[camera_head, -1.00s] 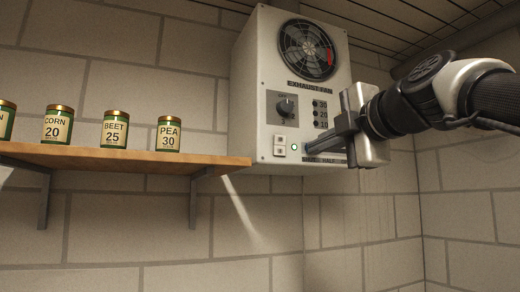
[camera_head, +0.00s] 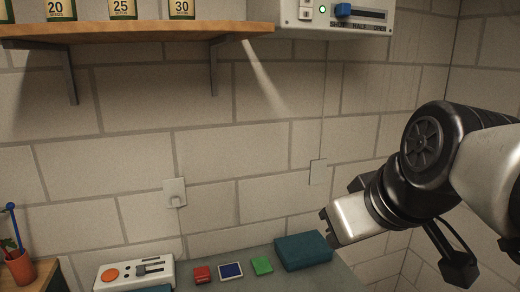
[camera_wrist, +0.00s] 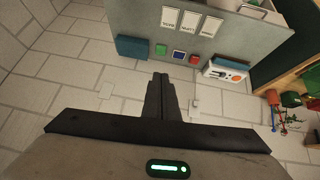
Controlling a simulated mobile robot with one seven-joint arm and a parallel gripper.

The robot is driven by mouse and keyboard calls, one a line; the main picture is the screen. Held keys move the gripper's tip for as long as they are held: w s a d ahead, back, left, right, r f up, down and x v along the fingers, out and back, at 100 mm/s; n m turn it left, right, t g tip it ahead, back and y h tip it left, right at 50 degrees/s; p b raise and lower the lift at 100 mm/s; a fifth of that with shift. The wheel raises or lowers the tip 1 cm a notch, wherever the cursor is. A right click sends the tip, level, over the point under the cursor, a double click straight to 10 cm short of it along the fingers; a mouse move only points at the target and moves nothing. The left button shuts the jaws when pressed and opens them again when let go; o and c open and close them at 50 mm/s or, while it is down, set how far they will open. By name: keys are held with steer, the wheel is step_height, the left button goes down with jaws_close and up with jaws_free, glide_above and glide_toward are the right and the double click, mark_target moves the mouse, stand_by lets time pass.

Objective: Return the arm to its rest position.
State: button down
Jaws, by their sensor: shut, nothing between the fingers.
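My arm comes in from the right in the camera_head view. My gripper (camera_head: 326,214) hangs in front of the tiled wall, to the left of the dark wrist joint and above the bench's right end. In the wrist view the two dark fingers of my gripper (camera_wrist: 160,78) lie together, shut and empty. They touch nothing that I can see. In the camera_head view the fingers are mostly hidden by the silver hand.
The exhaust fan box (camera_head: 300,18) is above, its blue slider (camera_head: 343,9) at the left end near SHUT. A wooden shelf (camera_head: 130,32) bears labelled cans. The grey bench (camera_head: 345,279) below holds a teal box (camera_head: 303,250), small coloured blocks and a white device (camera_head: 108,275).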

steer(key=s+d+f+m+g+h, duration=0.1)
steer(key=s+f+m, duration=0.2)
steer(key=s+f, duration=0.2)
steer(key=shift+s+d+f+m+g+p, duration=0.15)
steer(key=shift+s+f+m+g+p, duration=0.2)
steer(key=shift+f, duration=0.5)
steer(key=shift+w, duration=0.1)
stand_by(0.4)
